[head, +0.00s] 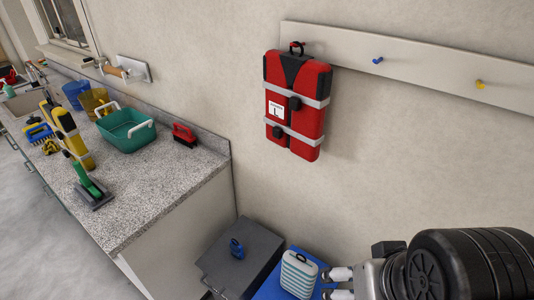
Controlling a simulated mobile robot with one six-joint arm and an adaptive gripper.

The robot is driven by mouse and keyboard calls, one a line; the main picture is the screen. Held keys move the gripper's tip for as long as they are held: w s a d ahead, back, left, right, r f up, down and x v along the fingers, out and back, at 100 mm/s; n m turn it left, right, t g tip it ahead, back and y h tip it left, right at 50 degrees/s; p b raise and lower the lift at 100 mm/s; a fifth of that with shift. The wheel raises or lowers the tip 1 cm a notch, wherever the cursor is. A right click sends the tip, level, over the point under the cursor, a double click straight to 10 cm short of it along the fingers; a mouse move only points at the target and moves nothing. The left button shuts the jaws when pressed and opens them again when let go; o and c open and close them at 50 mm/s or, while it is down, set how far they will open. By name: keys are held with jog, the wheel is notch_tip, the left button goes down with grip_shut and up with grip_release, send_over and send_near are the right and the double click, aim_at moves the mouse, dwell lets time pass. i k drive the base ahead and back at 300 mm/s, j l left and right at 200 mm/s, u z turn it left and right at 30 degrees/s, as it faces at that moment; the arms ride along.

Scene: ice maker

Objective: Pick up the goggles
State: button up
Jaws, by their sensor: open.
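I cannot clearly make out goggles in the head view. A small dark blue item (237,248) lies on the lid of a grey box (215,262) on the floor; it is too small to tell what it is. My gripper (327,284) is at the bottom right, its two pale fingers apart and pointing left. Its fingertips are beside a white and teal striped container (298,276) on a blue surface (270,291). I see nothing between the fingers, and I cannot tell whether they touch the container.
A red life vest (313,92) hangs from a wall rail (425,66) with a blue hook (377,60) and a yellow hook (480,84). The granite counter (150,195) at left holds a green basin (126,131), a red brush (184,134) and several other tools.

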aim_at(237, 251)
jog(key=i+j+u, duration=0.25)
jog(key=j+u, duration=0.15)
jog(key=i+j+u, duration=0.6)
jog(key=u, duration=0.15)
